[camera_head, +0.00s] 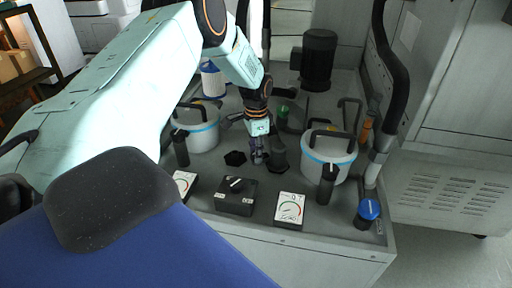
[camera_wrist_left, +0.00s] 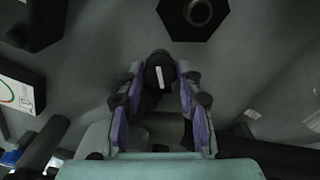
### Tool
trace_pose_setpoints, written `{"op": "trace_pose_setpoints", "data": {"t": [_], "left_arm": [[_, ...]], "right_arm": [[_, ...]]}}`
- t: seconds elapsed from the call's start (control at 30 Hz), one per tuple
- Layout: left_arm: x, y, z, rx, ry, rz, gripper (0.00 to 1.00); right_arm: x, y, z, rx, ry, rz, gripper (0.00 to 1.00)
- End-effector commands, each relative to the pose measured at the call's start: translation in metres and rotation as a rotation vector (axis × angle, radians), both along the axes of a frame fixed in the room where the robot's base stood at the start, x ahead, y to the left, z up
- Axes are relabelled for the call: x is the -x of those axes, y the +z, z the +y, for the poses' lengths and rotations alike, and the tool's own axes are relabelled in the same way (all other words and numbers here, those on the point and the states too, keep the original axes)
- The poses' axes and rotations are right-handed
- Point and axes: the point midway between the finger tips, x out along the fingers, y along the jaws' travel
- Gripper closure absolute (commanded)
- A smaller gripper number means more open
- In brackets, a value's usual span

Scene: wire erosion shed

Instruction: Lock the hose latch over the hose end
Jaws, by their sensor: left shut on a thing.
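My left gripper (camera_head: 258,152) reaches down to the middle of the grey machine top. In the left wrist view its purple-padded fingers (camera_wrist_left: 160,95) are shut on a small dark round-topped piece (camera_wrist_left: 159,70) with a white line on it. I cannot tell whether this piece is the hose latch. A thick black hose (camera_head: 391,65) comes down at the right to a grey fitting (camera_head: 376,165). An orange part (camera_head: 366,129) stands beside that fitting. The gripper is well to the left of the hose. My right gripper is not in view.
A black hexagonal piece (camera_head: 235,158) and a dark cylinder (camera_head: 279,158) stand close to the left gripper. Two white, blue-banded pots (camera_head: 203,131) (camera_head: 328,160) flank it. A black switch box (camera_head: 236,196) and a dial gauge (camera_head: 290,209) line the front. A blue-capped knob (camera_head: 369,209) is at the front right.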

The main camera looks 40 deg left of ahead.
Motion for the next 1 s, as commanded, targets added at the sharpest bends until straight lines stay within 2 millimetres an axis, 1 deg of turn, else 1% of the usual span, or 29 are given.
{"op": "trace_pose_setpoints", "data": {"t": [0.2,0.5,0.7,1.0], "left_arm": [[-0.0019,0.0016,0.0004,-0.001,-0.205,-0.006,0.96],[-0.0023,0.0014,0.0004,-0.002,-0.466,-0.006,0.96],[-0.0024,0.0014,0.0004,-0.002,-0.595,-0.007,0.96],[-0.0025,0.0017,0.0003,-0.002,-0.7,-0.007,0.96]], "right_arm": [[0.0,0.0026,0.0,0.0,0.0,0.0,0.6],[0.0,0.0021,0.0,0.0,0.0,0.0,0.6],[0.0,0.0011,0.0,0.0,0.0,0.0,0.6],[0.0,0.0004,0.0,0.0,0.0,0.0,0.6]]}}
